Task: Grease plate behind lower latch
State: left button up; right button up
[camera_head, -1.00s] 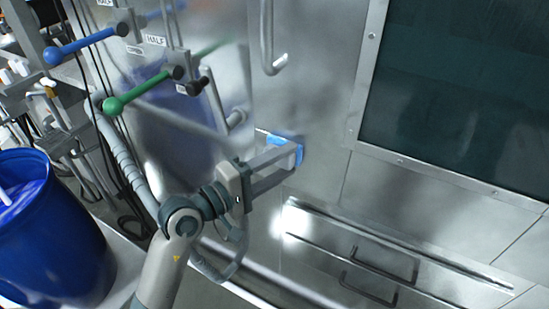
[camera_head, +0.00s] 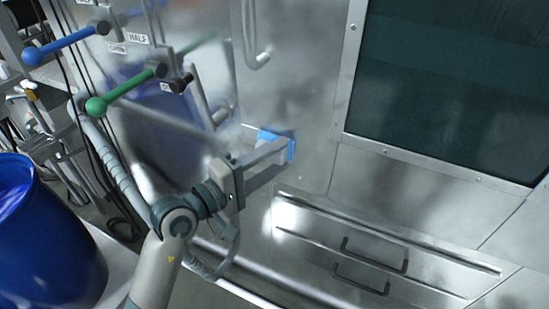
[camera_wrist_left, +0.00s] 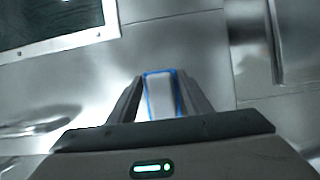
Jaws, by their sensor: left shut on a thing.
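My left gripper (camera_head: 279,155) is shut on a small light-coloured block with a blue edge (camera_head: 291,150). It holds the block against or very close to the steel machine wall, left of the dark window. In the left wrist view the blue-edged block (camera_wrist_left: 161,96) sits between the two fingers (camera_wrist_left: 160,100). Whether the block touches the wall cannot be told. I cannot make out a separate plate or lower latch for certain. My right gripper is not in view.
A green-knobbed lever (camera_head: 128,90) and a blue-knobbed lever (camera_head: 65,46) stick out at the upper left. A blue drum (camera_head: 45,240) stands at the lower left. A bent metal handle (camera_head: 252,45) is above my gripper. Drawer-like handles (camera_head: 374,254) are at the lower right.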

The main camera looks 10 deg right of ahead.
pick_arm(q)
jog(key=shift+w+a+f+b, duration=0.1)
jog(key=shift+w+a+b, duration=0.45)
jog(key=shift+a, duration=0.2)
jog(key=shift+w+a+f+b, duration=0.1)
jog(key=shift+w+a+b, duration=0.4)
jog(key=shift+a, duration=0.2)
jog(key=shift+w+a+r, duration=0.2)
jog(key=shift+a, duration=0.1)
jog(key=w+a+b, duration=0.2)
jog(key=a+b, duration=0.1)
jog(key=shift+w+a, duration=0.25)
jog(key=shift+w, duration=0.05)
